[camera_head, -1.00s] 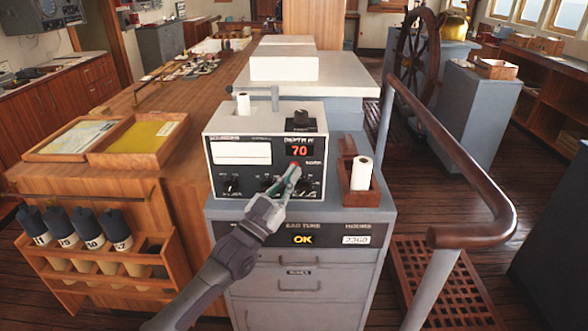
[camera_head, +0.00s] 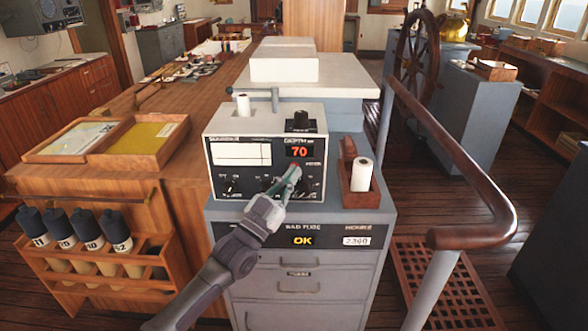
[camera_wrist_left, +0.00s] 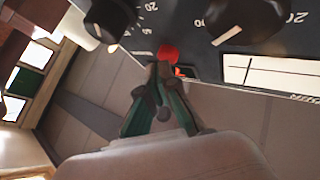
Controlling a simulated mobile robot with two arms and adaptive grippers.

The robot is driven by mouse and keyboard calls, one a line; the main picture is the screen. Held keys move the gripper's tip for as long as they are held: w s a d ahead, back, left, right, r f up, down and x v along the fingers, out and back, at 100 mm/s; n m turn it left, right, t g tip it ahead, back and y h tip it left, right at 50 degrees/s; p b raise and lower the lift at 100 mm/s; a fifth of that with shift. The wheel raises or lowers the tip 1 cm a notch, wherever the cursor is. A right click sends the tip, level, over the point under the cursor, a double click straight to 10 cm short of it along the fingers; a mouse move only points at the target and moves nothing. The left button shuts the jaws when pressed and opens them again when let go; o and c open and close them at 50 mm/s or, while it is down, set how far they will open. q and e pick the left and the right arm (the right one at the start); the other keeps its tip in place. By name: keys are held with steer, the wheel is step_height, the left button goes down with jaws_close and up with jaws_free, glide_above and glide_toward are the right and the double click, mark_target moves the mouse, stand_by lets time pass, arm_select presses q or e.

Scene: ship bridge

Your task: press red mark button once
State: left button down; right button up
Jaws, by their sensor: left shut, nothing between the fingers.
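The depth recorder (camera_head: 218,180) is a cream box with a black front panel on the grey cabinet. Its red mark button (camera_wrist_left: 168,52) shows in the wrist view just beyond my fingertips; in the head view the fingertips largely cover it. My left gripper (camera_head: 293,172) is shut and empty, its green-grey fingers pointing at the panel below the red depth display. In the wrist view the left gripper (camera_wrist_left: 158,68) has its tips at the button's edge; I cannot tell whether they touch. The chart window (camera_head: 240,154) shows thin dark lines. My right gripper is not in view.
Black knobs (camera_wrist_left: 245,18) flank the button. A wooden holder (camera_head: 358,182) with a white roll stands right of the recorder. A curved wooden handrail (camera_head: 450,145) is further right. Wooden trays (camera_head: 140,140) lie on the table at left.

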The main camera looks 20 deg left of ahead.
arm_select(q)
steer(key=shift+s+d+p, duration=0.2)
steer(key=shift+s+p, duration=0.2)
steer(key=shift+s, duration=0.4)
steer(key=s+p, duration=0.1)
steer(key=s, duration=0.1)
steer(key=s+d+p, duration=0.1)
steer(key=s, duration=0.1)
steer(key=shift+s+d+p, duration=0.2)
steer(key=shift+s+p, duration=0.2)
